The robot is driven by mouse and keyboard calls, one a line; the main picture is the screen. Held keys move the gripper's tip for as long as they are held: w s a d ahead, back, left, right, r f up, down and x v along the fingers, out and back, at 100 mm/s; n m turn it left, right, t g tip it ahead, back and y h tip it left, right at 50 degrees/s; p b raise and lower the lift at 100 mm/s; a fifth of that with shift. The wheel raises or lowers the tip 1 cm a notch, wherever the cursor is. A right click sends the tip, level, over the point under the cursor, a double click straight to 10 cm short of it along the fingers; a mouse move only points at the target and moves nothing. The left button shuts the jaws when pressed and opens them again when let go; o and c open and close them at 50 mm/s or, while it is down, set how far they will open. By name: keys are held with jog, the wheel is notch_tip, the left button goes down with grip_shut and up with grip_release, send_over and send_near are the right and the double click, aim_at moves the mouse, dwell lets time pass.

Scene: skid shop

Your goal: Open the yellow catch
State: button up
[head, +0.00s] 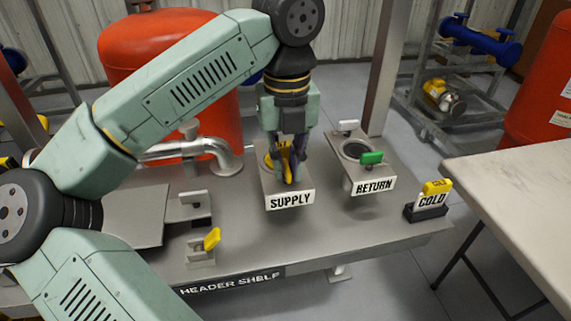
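A yellow catch (212,239) stands tilted on a small grey bracket at the front left of the header shelf. My gripper (289,181) is away from it, to the right and farther back, pointing down over the SUPPLY block (290,199). Another yellow piece (284,160) shows between or just behind my dark fingers there. The fingers partly cover it, and I cannot tell whether they grip it.
A white-tipped catch (194,197) stands behind the yellow one. The RETURN block (373,185) has a round opening, a green catch (371,158) and a white catch (348,125). A yellow-topped COLD tag (436,190) stands at the shelf's right end. A pale table (520,190) is at right.

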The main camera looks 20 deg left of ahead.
grip_shut()
jog(key=shift+m, duration=1.7)
